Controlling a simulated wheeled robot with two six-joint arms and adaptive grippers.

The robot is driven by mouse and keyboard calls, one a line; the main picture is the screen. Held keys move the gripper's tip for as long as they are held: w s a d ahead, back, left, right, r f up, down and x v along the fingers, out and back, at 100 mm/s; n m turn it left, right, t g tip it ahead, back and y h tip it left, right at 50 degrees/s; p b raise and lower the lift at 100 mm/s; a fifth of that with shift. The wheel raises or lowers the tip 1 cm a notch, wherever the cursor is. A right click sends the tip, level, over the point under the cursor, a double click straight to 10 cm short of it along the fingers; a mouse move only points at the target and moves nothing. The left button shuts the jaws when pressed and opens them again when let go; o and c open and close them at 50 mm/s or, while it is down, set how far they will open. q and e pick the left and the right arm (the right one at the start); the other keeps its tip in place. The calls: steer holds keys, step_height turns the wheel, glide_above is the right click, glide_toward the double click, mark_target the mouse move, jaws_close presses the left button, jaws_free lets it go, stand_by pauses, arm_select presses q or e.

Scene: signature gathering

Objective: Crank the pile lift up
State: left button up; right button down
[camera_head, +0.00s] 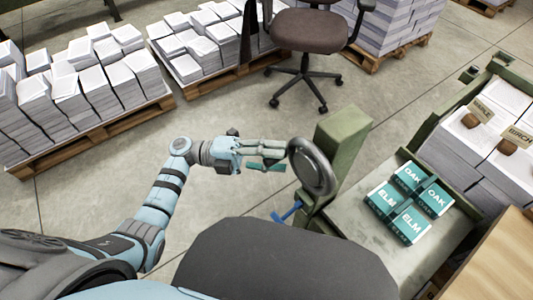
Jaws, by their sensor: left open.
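The pile lift's crank appears as a grey round handwheel (312,168) on the near-left side of a green post (345,135). My left gripper (283,157) is open, just left of the wheel's rim, its fingers pointing right toward it. I cannot tell whether a fingertip touches the rim. A blue lever (287,212) sticks out below the wheel. A grey platform (385,240) lies right of the post and carries teal blocks (408,203) marked OAK and ELM. My right gripper is out of view.
A green frame (440,165) at the right holds paper stacks (470,148) with brown weights on top. Pallets of paper stacks (70,85) stand at the left and back. An office chair (305,35) stands behind the wheel. The concrete floor between is clear.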

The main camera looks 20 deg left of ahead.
arm_select(q)
steer(key=shift+a, duration=0.1)
jaws_close()
